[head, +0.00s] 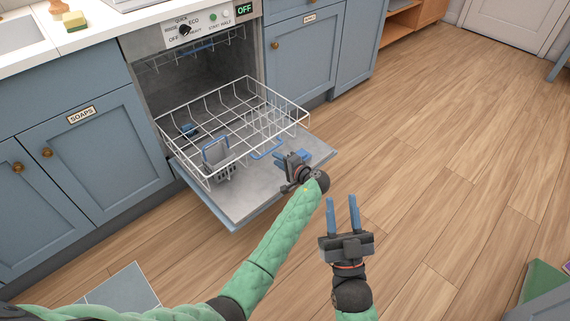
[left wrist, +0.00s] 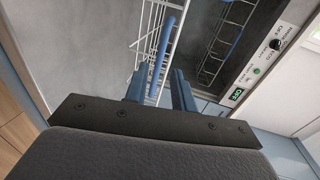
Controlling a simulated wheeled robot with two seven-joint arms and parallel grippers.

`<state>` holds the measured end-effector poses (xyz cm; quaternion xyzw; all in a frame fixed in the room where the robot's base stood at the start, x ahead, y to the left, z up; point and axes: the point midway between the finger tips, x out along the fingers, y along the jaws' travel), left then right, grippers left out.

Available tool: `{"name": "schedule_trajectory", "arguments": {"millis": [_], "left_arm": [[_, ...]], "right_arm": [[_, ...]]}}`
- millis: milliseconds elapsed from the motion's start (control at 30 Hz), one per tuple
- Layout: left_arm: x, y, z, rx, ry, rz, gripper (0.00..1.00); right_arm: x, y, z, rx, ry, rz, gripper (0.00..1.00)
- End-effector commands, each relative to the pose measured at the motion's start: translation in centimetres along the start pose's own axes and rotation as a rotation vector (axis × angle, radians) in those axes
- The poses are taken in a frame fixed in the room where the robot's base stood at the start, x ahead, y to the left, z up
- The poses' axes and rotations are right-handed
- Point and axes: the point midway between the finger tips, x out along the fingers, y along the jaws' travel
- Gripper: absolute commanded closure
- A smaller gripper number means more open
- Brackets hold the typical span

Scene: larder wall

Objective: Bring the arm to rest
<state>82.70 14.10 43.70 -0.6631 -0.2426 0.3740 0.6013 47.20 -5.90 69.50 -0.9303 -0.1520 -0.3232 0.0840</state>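My left gripper (head: 282,157) is out over the lowered dishwasher door (head: 240,205), beside the front of the wire rack (head: 232,120). In the left wrist view its two blue fingers (left wrist: 160,90) stand apart. A blue bar (left wrist: 165,45), which looks like the rack's handle (head: 267,150), shows between and beyond them. I cannot tell whether the fingers touch it. My right gripper (head: 343,215) is open and empty above the wooden floor, its blue fingers pointing away from me. It is apart from the door and rack.
The dishwasher is open with its rack pulled out; a grey cutlery basket (head: 217,158) sits in it. Blue cabinets (head: 90,150) flank the machine. A green box (head: 543,282) is at lower right. The floor (head: 450,150) to the right is clear.

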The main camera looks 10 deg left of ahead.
Motion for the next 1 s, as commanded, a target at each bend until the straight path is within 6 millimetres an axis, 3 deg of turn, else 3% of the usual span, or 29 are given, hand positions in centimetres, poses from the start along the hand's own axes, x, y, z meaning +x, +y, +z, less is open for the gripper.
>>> {"name": "schedule_trajectory", "arguments": {"millis": [667, 833, 1000], "left_arm": [[0.1, -0.1, -0.2, -0.006, 0.01, -0.001, 0.74], [-0.1, 0.0, -2.6, -0.027, 0.14, 0.004, 0.74], [-1.9, -0.7, -7.7, -0.129, 0.414, 0.077, 0.74]], "right_arm": [[-0.1, 0.0, 0.5, 0.0, -0.015, 0.001, 0.64], [-0.1, 0.0, 0.5, 0.001, -0.015, 0.001, 0.64], [-0.1, 0.0, 0.4, 0.001, -0.015, 0.001, 0.64]]}}
